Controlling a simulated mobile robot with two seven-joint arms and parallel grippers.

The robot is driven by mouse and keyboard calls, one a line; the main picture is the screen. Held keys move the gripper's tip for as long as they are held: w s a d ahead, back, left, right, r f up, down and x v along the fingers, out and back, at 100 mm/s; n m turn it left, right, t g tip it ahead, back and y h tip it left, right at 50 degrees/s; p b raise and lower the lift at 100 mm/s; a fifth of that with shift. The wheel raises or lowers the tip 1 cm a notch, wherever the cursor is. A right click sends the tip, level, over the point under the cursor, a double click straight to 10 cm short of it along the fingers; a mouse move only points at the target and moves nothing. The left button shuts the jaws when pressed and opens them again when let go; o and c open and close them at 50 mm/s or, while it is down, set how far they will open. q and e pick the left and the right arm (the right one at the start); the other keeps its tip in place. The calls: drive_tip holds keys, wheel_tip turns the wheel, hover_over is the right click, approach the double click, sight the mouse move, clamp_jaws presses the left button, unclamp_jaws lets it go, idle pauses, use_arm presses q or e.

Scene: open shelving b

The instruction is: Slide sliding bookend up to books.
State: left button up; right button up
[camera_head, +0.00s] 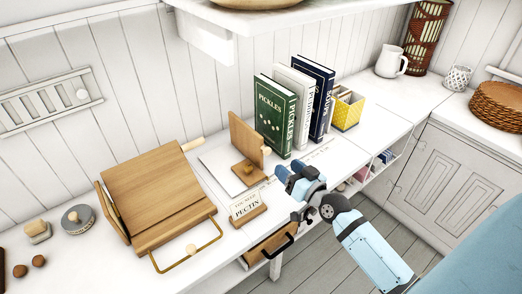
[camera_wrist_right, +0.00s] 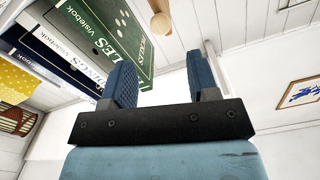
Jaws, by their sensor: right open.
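The sliding bookend (camera_head: 246,141) is a wooden upright panel on a small wooden base with a round knob (camera_head: 248,166), in the head view. It stands left of three upright books: a green one (camera_head: 273,115), a white one (camera_head: 303,85) and a navy one (camera_head: 322,82). My right gripper (camera_head: 294,181) is open and empty, right of the bookend and in front of the books. In the right wrist view its two fingers (camera_wrist_right: 163,78) are apart, with the green book (camera_wrist_right: 112,35) behind them. My left gripper is not in view.
A yellow box (camera_head: 346,113) stands right of the books. A small sign (camera_head: 246,206) stands at the counter's front, near the bookend. A wooden box with a brass handle (camera_head: 160,190) is at left. An overhead shelf (camera_head: 270,22) hangs above. A pitcher (camera_head: 390,62) stands farther back.

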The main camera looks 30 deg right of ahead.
sight(269, 152)
drive_tip(key=w, duration=0.7)
drive_tip(key=w+a, duration=0.1)
drive_tip(key=w, duration=0.3)
drive_tip(key=shift+w, duration=0.3)
drive_tip(key=shift+c, duration=0.4)
